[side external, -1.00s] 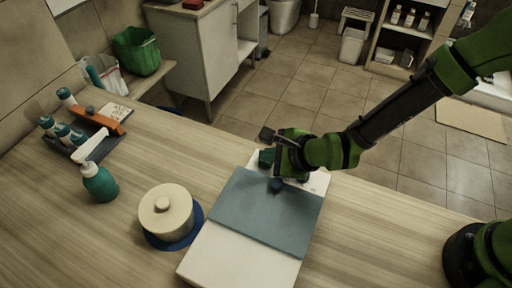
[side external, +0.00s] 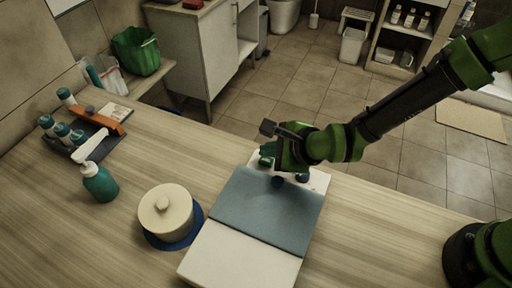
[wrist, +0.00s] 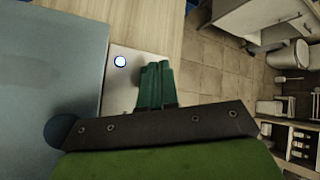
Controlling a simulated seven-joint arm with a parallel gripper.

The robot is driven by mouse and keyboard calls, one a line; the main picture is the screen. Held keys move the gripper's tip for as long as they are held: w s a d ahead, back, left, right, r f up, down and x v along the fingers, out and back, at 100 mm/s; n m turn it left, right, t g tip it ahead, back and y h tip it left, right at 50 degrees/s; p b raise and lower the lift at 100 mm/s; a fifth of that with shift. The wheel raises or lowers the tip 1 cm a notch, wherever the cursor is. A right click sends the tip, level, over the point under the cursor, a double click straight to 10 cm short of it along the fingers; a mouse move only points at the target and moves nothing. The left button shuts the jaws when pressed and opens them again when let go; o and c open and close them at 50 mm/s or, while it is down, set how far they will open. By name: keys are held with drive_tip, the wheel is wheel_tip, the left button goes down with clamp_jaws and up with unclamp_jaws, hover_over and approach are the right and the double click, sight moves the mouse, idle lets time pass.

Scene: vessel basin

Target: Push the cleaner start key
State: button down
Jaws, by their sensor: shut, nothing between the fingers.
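The cleaner is a long white box (side external: 240,258) with a blue-grey cover (side external: 268,212) on the wooden counter. Its bare white end strip also shows in the wrist view (wrist: 118,88). On that strip is a small round white key with a dark blue rim (wrist: 120,61); I cannot make it out clearly in the side view. My gripper (side external: 267,156) is over the far end of the box. Its teal fingers (wrist: 155,88) are shut and empty, beside the key on its right in the wrist view. I cannot tell their height above the strip.
A dark blue knob (side external: 277,182) sits at the cover's far edge. A lidded cream pot (side external: 166,212) on a blue mat stands left of the box. A teal pump bottle (side external: 100,184) and a tray of bottles (side external: 72,146) are further left. Counter right of the box is clear.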

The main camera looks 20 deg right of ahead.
sight(269, 163)
drive_tip(key=shift+r, duration=2.45)
drive_tip(key=s+n, duration=0.1)
drive_tip(key=s+a+f+n+g, duration=0.1)
drive_tip(key=n, duration=0.1)
drive_tip(key=shift+s+n+y, duration=0.2)
drive_tip(key=shift+n+y, duration=0.1)
drive_tip(key=shift+y, duration=0.1)
drive_tip(key=s+d+r+n+h, duration=0.1)
drive_tip(key=s+d+r+n, duration=0.3)
drive_tip(key=d, duration=0.5)
drive_tip(key=s+d+r+n+h, duration=0.1)
drive_tip(key=s+d+r+n, duration=0.3)
drive_tip(key=d, duration=0.6)
drive_tip(key=s+d+r+n+h, duration=0.1)
drive_tip(key=s+d+r+n, duration=0.3)
drive_tip(key=d, duration=0.6)
wheel_tip(269, 163, up, 3)
drive_tip(key=shift+s+d+r+n, duration=0.2)
drive_tip(key=shift+s+n, duration=0.05)
drive_tip(key=shift+n, duration=0.75)
